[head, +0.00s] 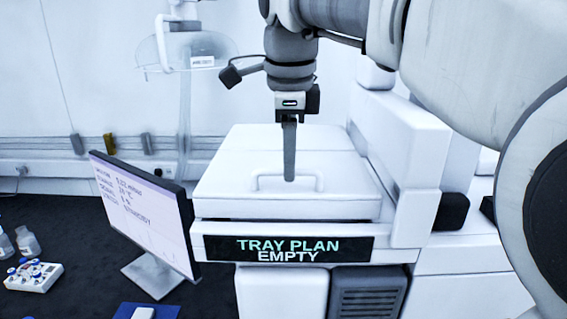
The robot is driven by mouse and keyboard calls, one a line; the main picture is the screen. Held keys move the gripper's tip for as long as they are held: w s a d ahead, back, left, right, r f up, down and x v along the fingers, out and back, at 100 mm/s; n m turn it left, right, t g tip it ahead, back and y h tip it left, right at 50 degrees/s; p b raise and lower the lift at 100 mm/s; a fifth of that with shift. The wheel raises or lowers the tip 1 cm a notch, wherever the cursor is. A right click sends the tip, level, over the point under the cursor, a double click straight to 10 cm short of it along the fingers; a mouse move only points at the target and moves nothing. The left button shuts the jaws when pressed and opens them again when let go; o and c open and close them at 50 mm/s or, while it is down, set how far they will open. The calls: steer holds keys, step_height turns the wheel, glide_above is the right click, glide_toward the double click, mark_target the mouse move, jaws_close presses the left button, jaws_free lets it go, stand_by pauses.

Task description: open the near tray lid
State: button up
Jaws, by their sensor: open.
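The near tray lid (235,205) is a flat white cover on the white instrument, above a dark panel (288,249) reading "TRAY PLAN EMPTY". The lid lies shut and level. A white bar handle (265,183) stands on its top near the front. My gripper (289,178) points straight down over the lid, with its fingertips at the right part of the handle. The fingers line up edge-on in this view, so the gap between them is hidden. I cannot tell whether they touch the handle. Nothing shows held in them.
A monitor (150,205) stands just left of the instrument. A white rack with capped vials (33,274) and small bottles (27,242) sit on the dark bench at far left. A blue pad (165,311) lies at the front. White instrument housings rise behind and right of the lid.

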steer(key=shift+w+f, duration=0.1)
steer(key=shift+f, duration=0.25)
jaws_close()
stand_by(1.2)
